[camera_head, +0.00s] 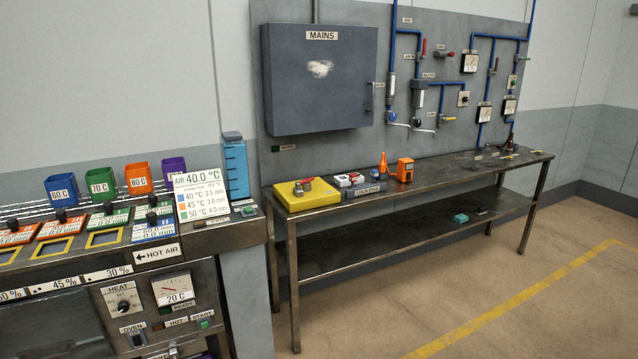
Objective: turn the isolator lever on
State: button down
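No lever that I can read as the isolator lever shows. A grey cabinet labelled MAINS (318,85) is shut on the back panel, with a handle (371,97) at its right edge; its inside is hidden. My gripper is not in view.
A metal bench (415,188) stands below the panel, bearing a yellow block (307,195), a LOCK-OFFS tray (364,191) and an orange device (405,169). A hot-air station (130,270) fills the left. Floor at right, with a yellow line (520,303), is clear.

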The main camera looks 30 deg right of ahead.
aim_at(297, 185)
jog(key=u, duration=0.15)
jog(key=i, duration=0.9)
jog(key=z, duration=0.1)
